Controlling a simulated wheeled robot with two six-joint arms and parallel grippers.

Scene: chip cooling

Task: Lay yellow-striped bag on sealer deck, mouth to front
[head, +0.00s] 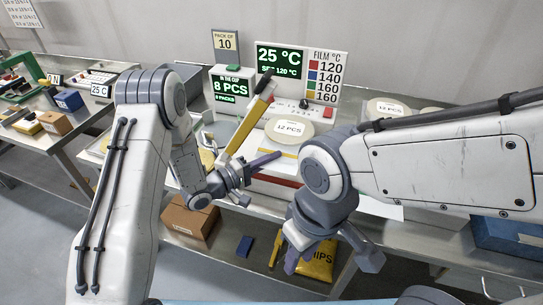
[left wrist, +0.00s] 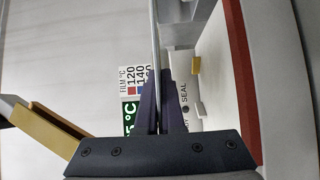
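The yellow-striped bag (head: 281,152) shows in the head view as a pale flat sheet with a yellow band, level over the white sealer (head: 277,181) with its red front edge. In the left wrist view the bag (left wrist: 155,50) is a thin grey line, edge-on, running between the fingers. My left gripper (head: 264,161) is shut on it, fingers close together (left wrist: 160,105). I cannot tell whether the bag touches the deck, or where its mouth faces. The sealer's yellow, black-tipped arm (head: 243,131) stands raised. My right gripper (head: 331,258) is open and empty, pointing down.
A round "12 PCS" plate (head: 289,129) is behind the sealer. Display boards (head: 281,60) stand at the back. My right arm covers the bench's right part.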

